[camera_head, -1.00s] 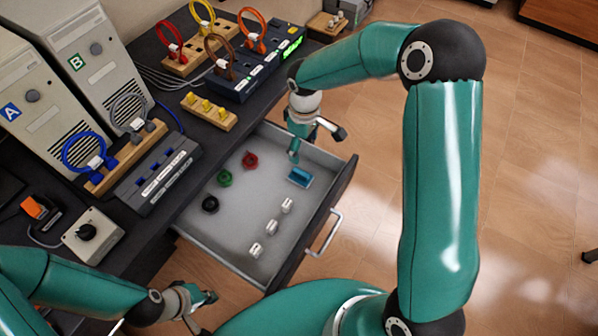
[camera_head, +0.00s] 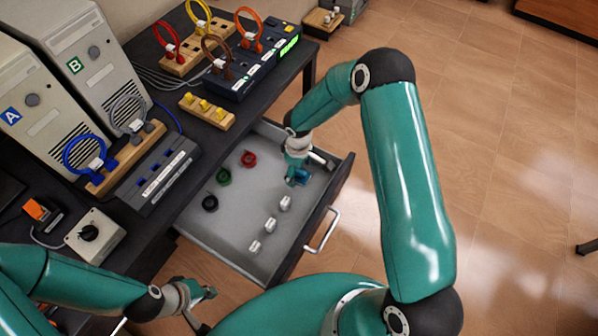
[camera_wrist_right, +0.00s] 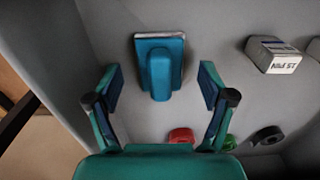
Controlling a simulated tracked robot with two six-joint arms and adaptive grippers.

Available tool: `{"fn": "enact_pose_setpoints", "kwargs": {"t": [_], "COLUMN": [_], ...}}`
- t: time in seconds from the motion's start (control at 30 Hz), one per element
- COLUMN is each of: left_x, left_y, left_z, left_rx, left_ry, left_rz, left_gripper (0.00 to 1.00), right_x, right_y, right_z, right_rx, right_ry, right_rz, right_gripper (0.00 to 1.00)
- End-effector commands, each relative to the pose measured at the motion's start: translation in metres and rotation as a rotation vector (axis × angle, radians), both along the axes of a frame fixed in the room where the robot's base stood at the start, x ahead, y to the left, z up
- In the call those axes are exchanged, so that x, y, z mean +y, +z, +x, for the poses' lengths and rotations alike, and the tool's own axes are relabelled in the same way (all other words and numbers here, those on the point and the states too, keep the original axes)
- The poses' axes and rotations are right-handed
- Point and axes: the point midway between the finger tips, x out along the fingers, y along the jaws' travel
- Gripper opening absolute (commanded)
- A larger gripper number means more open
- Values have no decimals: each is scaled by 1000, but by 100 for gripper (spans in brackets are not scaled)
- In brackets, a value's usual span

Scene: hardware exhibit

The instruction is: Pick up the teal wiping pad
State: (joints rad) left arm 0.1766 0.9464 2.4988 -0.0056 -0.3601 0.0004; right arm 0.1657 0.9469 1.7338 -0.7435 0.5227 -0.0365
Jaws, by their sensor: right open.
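The teal wiping pad (camera_wrist_right: 160,66) lies in the open drawer (camera_head: 236,236), a flat block with a raised grip on top. In the head view the pad (camera_head: 302,176) is partly hidden by my right gripper (camera_head: 295,180), which is down in the drawer over it. In the right wrist view my right gripper (camera_wrist_right: 160,95) is open, with its fingers apart on either side of the pad's grip and seemingly not touching it. My left gripper (camera_head: 209,294) is low in front of the drawer, away from the pad; its finger opening is too small to judge.
The drawer also holds red (camera_head: 248,159), green (camera_head: 223,177) and black (camera_head: 210,203) rings and several small white blocks (camera_head: 270,223). The drawer front with its handle (camera_head: 323,232) stands close to my right arm. Cable racks and computer towers crowd the desk.

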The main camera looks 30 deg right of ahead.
Motion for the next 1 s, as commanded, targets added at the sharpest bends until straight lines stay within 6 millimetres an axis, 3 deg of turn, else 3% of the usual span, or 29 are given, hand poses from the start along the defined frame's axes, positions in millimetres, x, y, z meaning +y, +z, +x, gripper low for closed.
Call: {"fn": "enact_pose_setpoints", "kwargs": {"t": [0.27,0.63,1.0], "left_x": [0,0,0], "left_y": [0,0,0], "left_z": [0,0,0], "left_rx": [0,0,0], "left_ry": [0,0,0], "left_rz": [0,0,0], "left_gripper": [0,0,0], "right_x": [0,0,0], "right_y": [-2,-2,2], "right_z": [0,0,0], "right_rx": [-1,-1,-1], "right_ry": [0,0,-1], "right_rz": [0,-1,0], "right_gripper": [78,17,17]}}
